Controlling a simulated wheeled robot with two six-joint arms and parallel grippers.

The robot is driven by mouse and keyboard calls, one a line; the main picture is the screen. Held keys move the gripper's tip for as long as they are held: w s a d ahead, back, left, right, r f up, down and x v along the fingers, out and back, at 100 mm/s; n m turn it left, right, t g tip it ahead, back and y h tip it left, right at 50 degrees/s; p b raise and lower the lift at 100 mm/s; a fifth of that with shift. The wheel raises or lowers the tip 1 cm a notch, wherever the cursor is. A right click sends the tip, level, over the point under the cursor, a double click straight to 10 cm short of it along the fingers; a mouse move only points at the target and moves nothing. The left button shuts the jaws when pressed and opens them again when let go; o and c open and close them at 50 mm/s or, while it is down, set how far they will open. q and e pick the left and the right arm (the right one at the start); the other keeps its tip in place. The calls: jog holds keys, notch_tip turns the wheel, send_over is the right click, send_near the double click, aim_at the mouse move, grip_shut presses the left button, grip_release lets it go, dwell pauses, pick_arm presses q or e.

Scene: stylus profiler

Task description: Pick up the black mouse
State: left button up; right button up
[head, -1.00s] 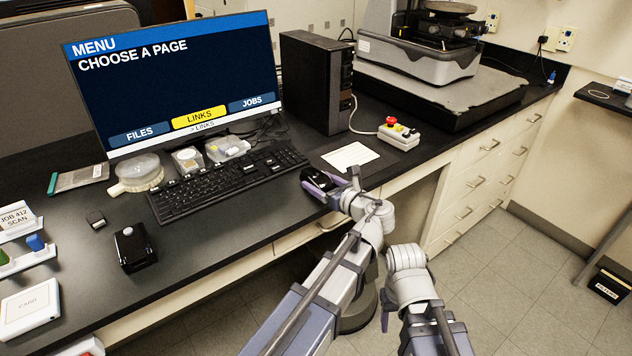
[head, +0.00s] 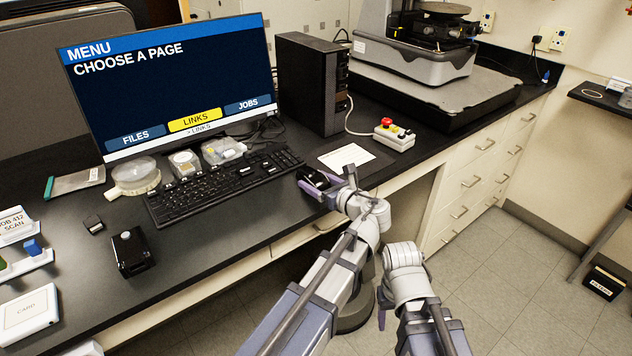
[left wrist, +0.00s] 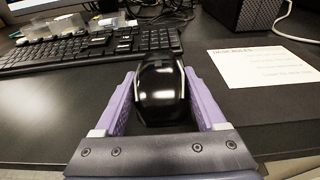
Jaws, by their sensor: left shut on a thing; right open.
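The black mouse (left wrist: 158,88) is between the two purple fingers of my left gripper (left wrist: 158,105) in the left wrist view. In the head view the mouse (head: 315,179) shows at the right end of the keyboard, between the fingers of my left gripper (head: 318,186). My left gripper is shut on the mouse, low over the desk. I cannot tell whether the mouse is clear of the desk top. My right gripper (head: 383,308) is below the desk's front edge, mostly hidden by my right arm.
The black keyboard (head: 225,185) lies just left of the mouse. A white card (head: 346,157) lies behind it. A computer tower (head: 308,85) and a button box (head: 394,135) stand further back. A small black box (head: 131,252) is at the left front.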

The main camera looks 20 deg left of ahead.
aim_at(317, 175)
pick_arm(q)
notch_tip(317, 175, up, 11)
jog(key=p, duration=1)
pick_arm(e)
notch_tip(317, 175, up, 11)
